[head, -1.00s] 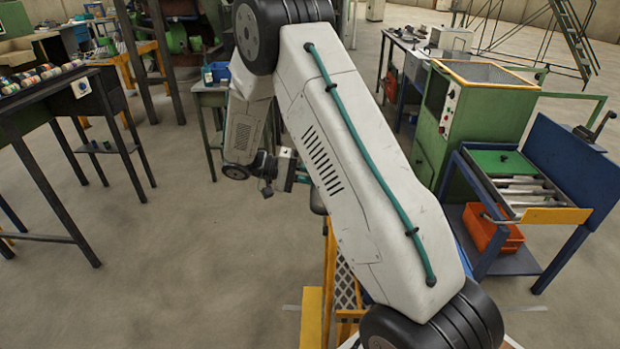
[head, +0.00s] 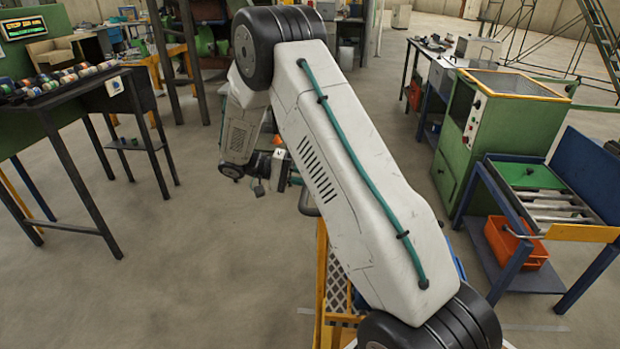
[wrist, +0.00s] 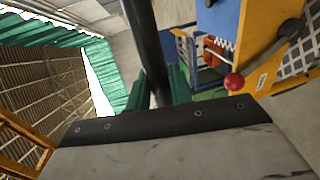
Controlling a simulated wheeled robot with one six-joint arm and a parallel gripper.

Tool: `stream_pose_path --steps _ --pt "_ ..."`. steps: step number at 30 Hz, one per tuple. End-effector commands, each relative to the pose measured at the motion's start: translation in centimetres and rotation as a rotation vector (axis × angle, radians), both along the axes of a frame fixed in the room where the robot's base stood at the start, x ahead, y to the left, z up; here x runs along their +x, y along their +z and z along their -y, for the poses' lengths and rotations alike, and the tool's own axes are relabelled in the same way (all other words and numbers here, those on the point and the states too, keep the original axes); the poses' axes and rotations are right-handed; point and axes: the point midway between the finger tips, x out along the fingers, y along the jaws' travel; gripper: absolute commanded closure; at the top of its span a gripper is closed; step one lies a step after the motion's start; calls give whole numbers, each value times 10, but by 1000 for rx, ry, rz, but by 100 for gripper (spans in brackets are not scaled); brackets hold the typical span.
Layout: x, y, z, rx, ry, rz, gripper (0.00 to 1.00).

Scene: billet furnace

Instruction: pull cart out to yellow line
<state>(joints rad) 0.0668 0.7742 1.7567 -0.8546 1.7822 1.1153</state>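The cart (head: 322,285) has a yellow frame with a mesh panel and stands below my arm at bottom centre in the head view. My arm covers much of it. In the wrist view its yellow side with mesh (wrist: 292,65) shows at the right. A dark handle bar (wrist: 150,50) runs down between the green fingers of my gripper (wrist: 158,88), which appear shut on it. In the head view my gripper (head: 280,170) is small and partly hidden beside the grey handle (head: 308,205). I cannot make out a yellow floor line.
A green machine (head: 500,120) and a blue roller table (head: 520,225) with an orange bin (head: 515,245) stand at the right. A dark table with several small cans (head: 60,78) stands at the left. The floor (head: 210,260) at lower left is clear.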

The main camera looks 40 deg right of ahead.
Motion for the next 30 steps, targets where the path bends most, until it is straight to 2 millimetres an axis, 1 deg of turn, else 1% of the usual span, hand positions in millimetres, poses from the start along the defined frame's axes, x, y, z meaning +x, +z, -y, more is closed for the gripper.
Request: stream_pose_path --steps 1,2,11,14,21,24,30 --pt "0 0 0 0 1 2 64" --pt "0 0 0 1 1 1 60" --pt "1 0 0 0 -3 0 60" --pt "8 2 -7 -1 -1 0 60" --pt "37 10 -36 -1 0 1 60" --pt "46 12 -45 0 0 1 60" --pt "54 15 -53 0 -2 0 60"
